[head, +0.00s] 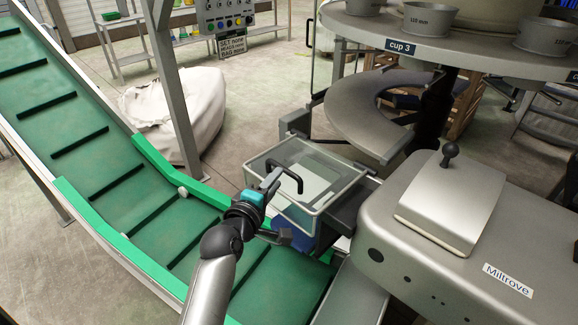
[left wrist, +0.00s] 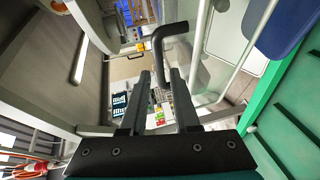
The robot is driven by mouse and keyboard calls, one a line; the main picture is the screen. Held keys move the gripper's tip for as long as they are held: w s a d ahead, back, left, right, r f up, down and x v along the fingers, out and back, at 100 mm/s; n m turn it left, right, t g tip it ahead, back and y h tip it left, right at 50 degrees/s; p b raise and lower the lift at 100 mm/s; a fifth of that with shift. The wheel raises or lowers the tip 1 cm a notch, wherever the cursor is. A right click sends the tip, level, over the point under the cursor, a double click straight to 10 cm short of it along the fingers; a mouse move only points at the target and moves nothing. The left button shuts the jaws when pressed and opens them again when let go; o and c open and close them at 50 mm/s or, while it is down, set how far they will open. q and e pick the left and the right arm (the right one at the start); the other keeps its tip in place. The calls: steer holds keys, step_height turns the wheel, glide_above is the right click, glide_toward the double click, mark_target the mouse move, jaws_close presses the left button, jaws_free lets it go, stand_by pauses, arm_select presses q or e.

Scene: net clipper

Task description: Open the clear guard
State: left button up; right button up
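The clear guard (head: 335,180) is a see-through box-like cover with a pale frame, in the middle of the head view, and looks closed. A black bar handle (head: 290,167) stands on its near left part. My left gripper (head: 271,179) is at the left end of this handle. In the left wrist view the handle (left wrist: 170,29) shows just beyond and partly between the two dark fingers of my left gripper (left wrist: 160,85). The fingers are apart, with a gap between them. I cannot tell whether they touch the handle. My right gripper is not in view.
A green cleated conveyor (head: 100,160) runs along the left. A grey machine housing (head: 470,240) fills the right. A round table with metal cups (head: 430,19) stands at the back right. A control panel (head: 224,14) on a post and a white sack (head: 175,110) stand behind.

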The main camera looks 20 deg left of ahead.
mark_target(285, 169)
arm_select(q)
steer(key=w, duration=0.2)
steer(key=w+f+b, duration=0.1)
steer(key=w, duration=0.5)
steer(key=shift+a+f+b, duration=0.25)
steer(key=shift+a+b, duration=0.05)
steer(key=shift+b, duration=0.1)
steer(key=shift+w, duration=0.35)
jaws_close()
stand_by(0.7)
